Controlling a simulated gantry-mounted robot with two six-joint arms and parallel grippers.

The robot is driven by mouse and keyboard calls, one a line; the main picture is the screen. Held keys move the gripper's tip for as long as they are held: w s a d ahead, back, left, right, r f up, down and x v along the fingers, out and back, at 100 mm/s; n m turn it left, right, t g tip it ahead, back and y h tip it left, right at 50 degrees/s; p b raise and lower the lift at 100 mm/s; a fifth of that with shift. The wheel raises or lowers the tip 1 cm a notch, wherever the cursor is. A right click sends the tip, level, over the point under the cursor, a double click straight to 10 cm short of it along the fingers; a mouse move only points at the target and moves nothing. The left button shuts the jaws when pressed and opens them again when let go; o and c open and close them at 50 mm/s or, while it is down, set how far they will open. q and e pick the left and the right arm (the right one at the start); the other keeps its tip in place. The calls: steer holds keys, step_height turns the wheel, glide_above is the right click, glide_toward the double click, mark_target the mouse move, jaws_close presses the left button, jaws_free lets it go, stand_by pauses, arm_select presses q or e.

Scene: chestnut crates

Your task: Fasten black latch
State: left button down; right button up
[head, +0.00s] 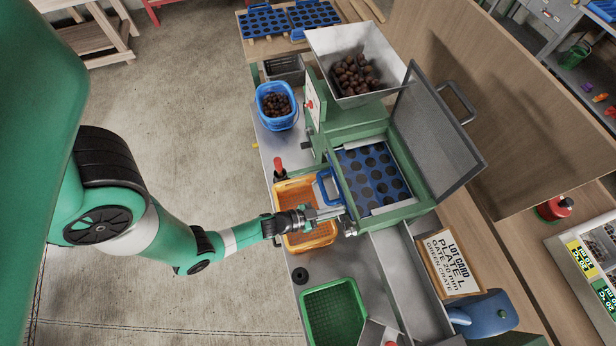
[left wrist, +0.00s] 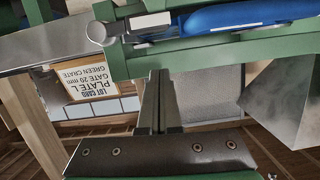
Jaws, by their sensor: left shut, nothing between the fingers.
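The green machine (head: 413,211) holds a blue plate (head: 352,163) with round holes, and its mesh lid (head: 432,130) stands open. I cannot clearly pick out the black latch; a small dark piece (head: 306,145) shows on the machine's left side, but I cannot tell what it is. My left gripper (head: 342,210) is shut and empty, above the orange crate's right edge and close to the machine's front left corner. In the left wrist view its closed fingers (left wrist: 156,100) point towards the green frame (left wrist: 150,62), with a silver knob (left wrist: 101,33) nearby. My right gripper is out of view.
A hopper (head: 325,42) of chestnuts stands behind the plate. The orange crate (head: 296,190) lies under my left gripper, a green crate (head: 307,300) nearer. A blue bucket (head: 264,92) and red-topped post (head: 278,166) stand left. The lot card (head: 449,262) lies right.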

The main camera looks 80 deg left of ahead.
arm_select(q)
steer(key=p+v, duration=0.1)
steer(key=v, duration=0.3)
steer(key=p+v, duration=0.1)
steer(key=v, duration=0.3)
steer(key=shift+s+a, duration=0.2)
steer(key=shift+s, duration=0.1)
steer(key=shift+s+d+r, duration=0.15)
steer(key=shift+s+d, duration=0.1)
steer(key=shift+s, duration=0.45)
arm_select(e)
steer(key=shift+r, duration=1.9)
arm_select(q)
steer(key=shift+p, duration=0.3)
